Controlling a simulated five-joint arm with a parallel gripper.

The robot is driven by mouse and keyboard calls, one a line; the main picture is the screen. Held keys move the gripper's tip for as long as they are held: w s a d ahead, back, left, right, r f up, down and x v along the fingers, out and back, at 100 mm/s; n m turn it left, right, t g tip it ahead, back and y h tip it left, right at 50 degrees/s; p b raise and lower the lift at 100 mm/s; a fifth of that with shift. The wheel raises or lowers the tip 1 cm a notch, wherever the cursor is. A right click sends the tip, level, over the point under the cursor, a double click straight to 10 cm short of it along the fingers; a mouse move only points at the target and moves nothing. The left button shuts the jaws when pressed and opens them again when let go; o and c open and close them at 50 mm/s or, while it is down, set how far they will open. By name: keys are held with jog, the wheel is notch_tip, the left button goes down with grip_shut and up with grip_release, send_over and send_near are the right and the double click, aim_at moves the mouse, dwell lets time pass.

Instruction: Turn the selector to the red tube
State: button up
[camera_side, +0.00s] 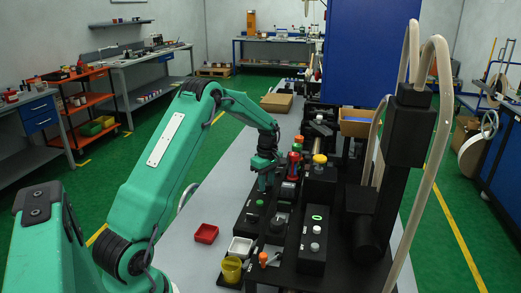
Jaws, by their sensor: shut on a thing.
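My green arm reaches in from the left, and my gripper (266,184) points down at the row of dark control boxes on the bench. Its jaws are shut on a small part, apparently the selector, which the fingers mostly hide. I cannot make out which way the selector points. A red upright part (293,158), perhaps the red tube, stands just right of my gripper, apart from it. A dark box with a green button (259,203) lies just in front of the gripper.
A red tray (206,233), a white tray (240,247) and a yellow cup (231,269) stand at the near left. An orange-handled control (263,258) is near them. A yellow-capped part (320,159) stands to the right. A tall black machine with pale hoses (410,130) blocks the right side.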

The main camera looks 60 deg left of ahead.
aim_at(267, 184)
jog(key=shift+d, duration=0.1)
jog(key=o, duration=1)
jog(key=shift+c, duration=0.2)
jog(key=shift+r, duration=0.15)
jog(key=shift+w+r, duration=0.1)
jog(key=shift+r, duration=3.7)
